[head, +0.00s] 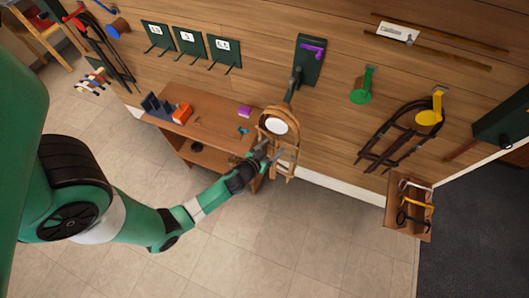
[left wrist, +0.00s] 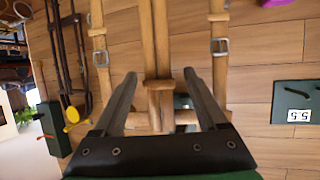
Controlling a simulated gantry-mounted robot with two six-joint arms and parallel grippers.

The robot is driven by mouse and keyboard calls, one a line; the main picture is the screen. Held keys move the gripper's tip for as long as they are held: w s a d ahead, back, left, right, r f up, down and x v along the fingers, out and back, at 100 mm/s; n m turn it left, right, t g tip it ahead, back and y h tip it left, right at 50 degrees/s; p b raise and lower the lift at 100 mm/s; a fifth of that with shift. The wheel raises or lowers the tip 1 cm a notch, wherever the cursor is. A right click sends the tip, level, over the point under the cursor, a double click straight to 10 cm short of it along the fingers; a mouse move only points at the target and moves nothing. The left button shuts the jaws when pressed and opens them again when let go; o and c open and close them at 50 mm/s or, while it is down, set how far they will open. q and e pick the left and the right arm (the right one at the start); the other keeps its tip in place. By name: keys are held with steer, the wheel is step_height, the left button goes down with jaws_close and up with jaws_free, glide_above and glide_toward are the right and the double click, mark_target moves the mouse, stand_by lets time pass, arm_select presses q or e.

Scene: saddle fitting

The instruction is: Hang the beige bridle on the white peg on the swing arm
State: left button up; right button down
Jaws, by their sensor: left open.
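The beige bridle (head: 292,160) hangs at the end of the dark green swing arm (head: 294,85). Its upper loop lies around the white peg (head: 277,126), whose round white face shows inside the loop. My left gripper (head: 272,152) is just below the peg, in front of the bridle's straps. In the left wrist view its two fingers (left wrist: 163,85) are apart, with the bridle's middle straps (left wrist: 155,50) between them and buckled side straps outside. The peg is hidden in the left wrist view. I cannot see the right gripper.
A wooden bench (head: 205,125) with an orange block and a purple block stands left of the bridle. A dark bridle (head: 398,135) hangs by a yellow peg (head: 428,117) at right. A green peg (head: 361,95) is empty. A small wooden rack (head: 408,205) is lower right.

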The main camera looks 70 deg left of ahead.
arm_select(q)
steer(key=b+v, duration=0.1)
steer(key=v, duration=0.9)
